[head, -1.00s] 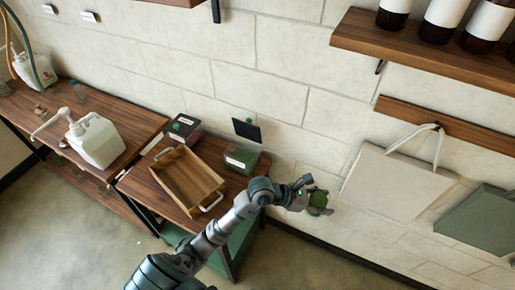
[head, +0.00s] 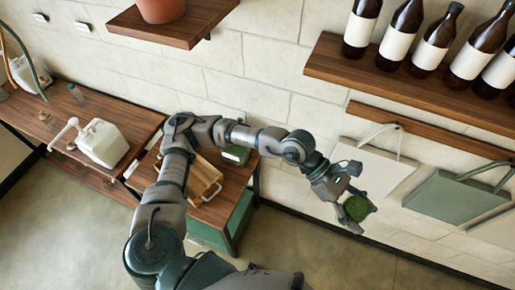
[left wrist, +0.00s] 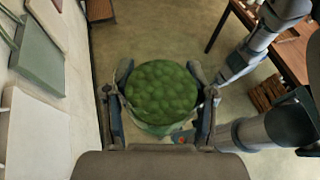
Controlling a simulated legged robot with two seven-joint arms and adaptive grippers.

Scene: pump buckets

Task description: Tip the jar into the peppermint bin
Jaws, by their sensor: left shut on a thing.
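My left gripper (head: 350,205) is shut on a jar (head: 358,208) filled to the top with lumpy green pieces. It holds the jar in the air at the right, out past the table and in front of the wall. In the left wrist view the jar (left wrist: 160,95) sits between both fingers (left wrist: 160,108), its round green top facing the camera. A small dark-green box (head: 235,154) stands on the wooden table, partly behind my arm; I cannot tell whether it is the peppermint bin. My right gripper is not in view.
A wooden tray (head: 205,178) on the table is partly hidden by my arm. A white pump jug (head: 103,143) stands on the left table. Bags (head: 455,205) hang on the wall at right, below a shelf (head: 410,85) of brown bottles. The floor below the jar is clear.

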